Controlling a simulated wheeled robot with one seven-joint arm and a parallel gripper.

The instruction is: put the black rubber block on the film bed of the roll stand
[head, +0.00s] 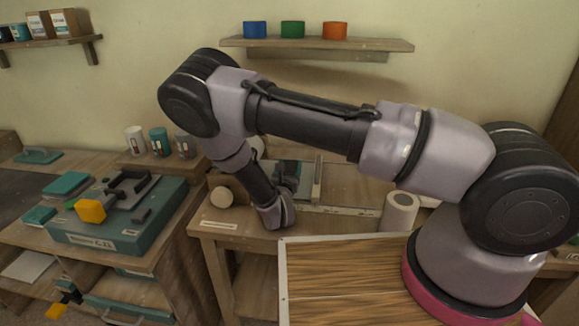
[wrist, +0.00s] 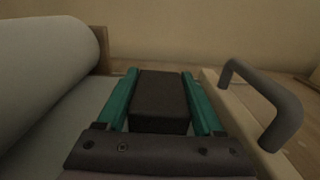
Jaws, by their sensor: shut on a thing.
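The black rubber block (wrist: 160,95) sits between the two teal fingers of my gripper (wrist: 159,74) in the wrist view. My gripper is shut on it. In the head view my gripper (head: 287,172) is over the roll stand, partly hidden behind my own wrist, and the block cannot be made out there. The pale film roll (wrist: 42,70) lies left of the gripper, and its round end (head: 222,196) shows in the head view. The light film bed (wrist: 88,105) shows beside the fingers. Whether the block touches the bed is hidden.
A pale bar with a dark handle (wrist: 262,100) stands close right of the fingers. A white paper roll (head: 399,212) stands right of the stand. A teal case (head: 120,225) with tools fills the left bench. A shelf (head: 315,45) with three colored tins hangs behind.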

